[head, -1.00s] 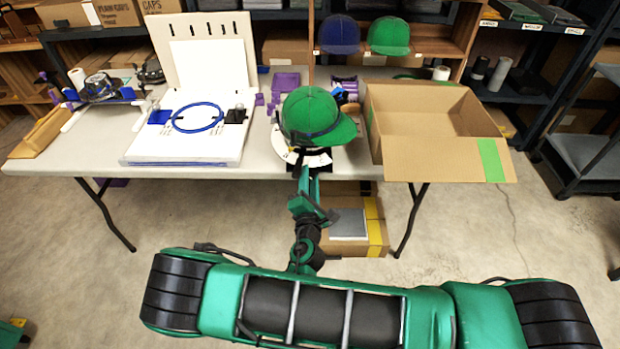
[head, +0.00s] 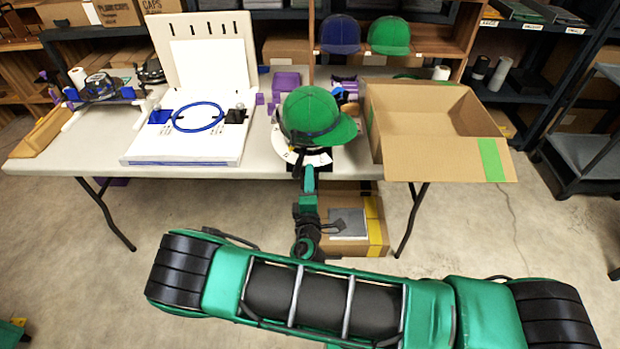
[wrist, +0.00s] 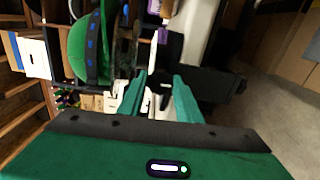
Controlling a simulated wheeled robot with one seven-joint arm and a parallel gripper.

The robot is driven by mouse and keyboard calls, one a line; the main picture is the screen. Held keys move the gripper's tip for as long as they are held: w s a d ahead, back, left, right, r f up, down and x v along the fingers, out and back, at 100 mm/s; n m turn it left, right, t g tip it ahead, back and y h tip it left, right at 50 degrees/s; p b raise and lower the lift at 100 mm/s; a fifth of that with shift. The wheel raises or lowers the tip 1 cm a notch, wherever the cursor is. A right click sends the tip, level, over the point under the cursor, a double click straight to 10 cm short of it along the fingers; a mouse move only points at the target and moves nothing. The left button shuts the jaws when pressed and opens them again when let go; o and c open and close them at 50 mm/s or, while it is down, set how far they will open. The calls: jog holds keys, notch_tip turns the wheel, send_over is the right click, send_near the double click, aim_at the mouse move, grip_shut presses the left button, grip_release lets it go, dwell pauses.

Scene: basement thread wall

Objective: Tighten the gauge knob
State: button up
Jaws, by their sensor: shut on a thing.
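A green cap (head: 310,112) with a dark band sits on a stand at the front edge of the table, its brim to the right. A white dial plate with dark marks (head: 318,159) shows below the brim. My gripper (wrist: 163,84) is at the front of this stand, its two green fingers shut on a small dark part, seemingly the gauge knob (wrist: 165,88). The knob is mostly hidden by the fingers, and its turn cannot be read. The green cap (wrist: 78,50) also shows at the left in the wrist view.
An open cardboard box (head: 430,150) stands right of the cap. A white board with a blue hoop (head: 198,117) lies to the left. Another carton (head: 372,222) stands below the table behind my arm. The floor in front of the table is mostly clear.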

jog(key=shift+a, duration=0.25)
jog(key=o, duration=0.9)
jog(key=shift+c, duration=0.2)
jog(key=shift+o, duration=0.9)
jog(key=shift+d, duration=0.15)
